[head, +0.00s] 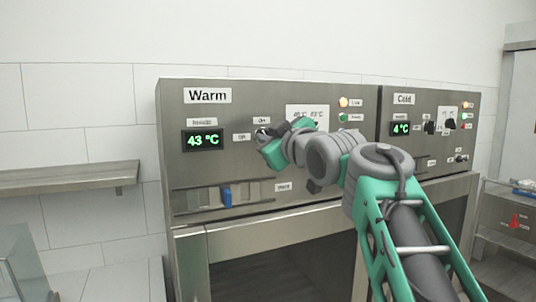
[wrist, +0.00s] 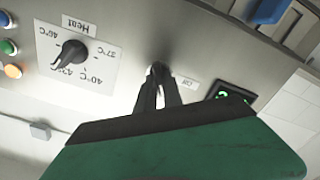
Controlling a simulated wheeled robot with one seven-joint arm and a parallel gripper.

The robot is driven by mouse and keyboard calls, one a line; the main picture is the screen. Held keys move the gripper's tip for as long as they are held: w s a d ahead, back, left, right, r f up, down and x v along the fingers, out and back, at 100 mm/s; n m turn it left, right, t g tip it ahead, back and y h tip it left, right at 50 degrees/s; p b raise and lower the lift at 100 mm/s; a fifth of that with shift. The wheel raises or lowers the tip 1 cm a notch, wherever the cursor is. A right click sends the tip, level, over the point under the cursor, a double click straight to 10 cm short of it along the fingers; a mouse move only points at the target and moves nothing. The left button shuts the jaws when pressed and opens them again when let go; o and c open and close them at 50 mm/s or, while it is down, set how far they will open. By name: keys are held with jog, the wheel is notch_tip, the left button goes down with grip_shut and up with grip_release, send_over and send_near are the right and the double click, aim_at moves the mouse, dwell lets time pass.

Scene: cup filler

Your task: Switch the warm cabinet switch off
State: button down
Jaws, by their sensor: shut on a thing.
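The warm cabinet (head: 172,150) has a steel front panel with a "Warm" label and a display (head: 203,139) reading 43 °C in green. My gripper (head: 264,134) is at the panel, right of the display, by the small "On" and "Off" labels. In the wrist view my gripper (wrist: 158,70) has its fingers together at the panel, shut on the warm cabinet switch. The fingers hide most of the switch, so its setting is not clear. The "Off" label (wrist: 190,84) lies just beside the fingertips.
A heat dial (wrist: 74,53) on a white scale sits close to the fingers. An orange lamp (head: 343,102) and a green lamp (head: 343,117) are farther right. A blue slider (head: 227,195) is below. The cold cabinet (head: 388,160) adjoins on the right; a shelf (head: 70,178) is left.

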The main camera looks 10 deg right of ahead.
jog(key=n+b, duration=0.2)
jog(key=n, duration=0.1)
jog(key=n+b, duration=0.3)
jog(key=n, duration=0.1)
jog(key=n+b, duration=0.3)
jog(key=n, duration=0.1)
jog(key=shift+a+f, duration=0.1)
jog(key=shift+f, duration=0.15)
dwell(0.4)
jog(key=c, duration=1.5)
grip_release()
jog(key=shift+s, duration=0.1)
jog(key=s, duration=0.2)
jog(key=s+d+b, duration=0.1)
jog(key=s, duration=0.4)
jog(key=shift+s+d, duration=0.25)
jog(key=shift+s, duration=0.05)
